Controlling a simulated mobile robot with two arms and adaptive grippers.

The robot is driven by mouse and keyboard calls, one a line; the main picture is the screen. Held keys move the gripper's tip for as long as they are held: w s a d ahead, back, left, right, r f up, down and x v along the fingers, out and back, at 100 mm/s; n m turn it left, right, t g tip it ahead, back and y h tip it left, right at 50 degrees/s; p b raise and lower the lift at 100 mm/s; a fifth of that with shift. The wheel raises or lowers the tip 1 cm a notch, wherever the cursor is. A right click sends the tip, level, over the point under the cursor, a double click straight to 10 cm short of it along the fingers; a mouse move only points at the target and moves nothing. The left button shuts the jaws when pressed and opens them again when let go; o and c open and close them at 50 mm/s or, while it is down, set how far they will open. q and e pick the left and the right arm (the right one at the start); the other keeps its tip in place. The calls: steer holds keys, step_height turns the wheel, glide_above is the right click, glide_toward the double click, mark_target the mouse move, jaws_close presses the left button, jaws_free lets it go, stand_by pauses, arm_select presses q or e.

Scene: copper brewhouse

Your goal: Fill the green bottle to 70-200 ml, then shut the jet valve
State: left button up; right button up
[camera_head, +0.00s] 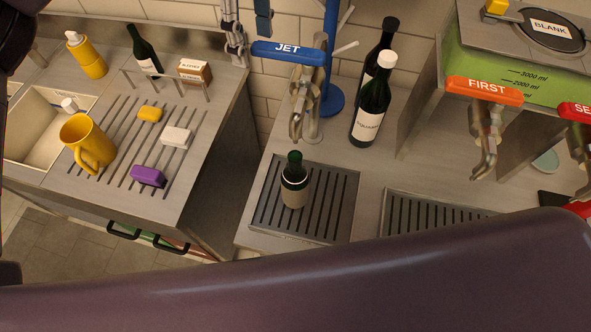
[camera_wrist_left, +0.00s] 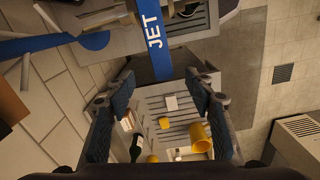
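The green bottle (camera_head: 294,188) stands upright on a slotted drip tray (camera_head: 343,222), below the spout of the jet tap (camera_head: 304,105). I cannot see the level in it, and no stream is clearly visible. The jet valve's blue handle (camera_head: 288,53), marked JET, sits on top of the tap. My left gripper (camera_head: 250,36) is open and empty, just left of and above the handle. In the left wrist view the open fingers (camera_wrist_left: 162,88) have the JET handle (camera_wrist_left: 153,38) ahead of them, apart from both pads. My right gripper is not in view.
Two dark bottles (camera_head: 373,105) stand right of the tap, beside a blue stand (camera_head: 330,95). Taps marked FIRST (camera_head: 485,90) and another are farther right. The left counter holds a yellow mug (camera_head: 88,142), soap bars and a sink. My dark arm crosses the bottom.

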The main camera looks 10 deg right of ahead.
arm_select(q)
steer(key=o, duration=0.3)
steer(key=shift+s+a, duration=0.1)
steer(key=shift+s, duration=0.05)
steer(key=shift+o, duration=0.2)
steer(key=shift+r+p, duration=0.25)
steer(key=shift+p, duration=0.05)
step_height(320, 180, up, 6)
steer(key=p, duration=0.4)
steer(key=shift+r+p, duration=0.15)
steer(key=shift+p, duration=0.15)
step_height(320, 180, up, 12)
stand_by(0.4)
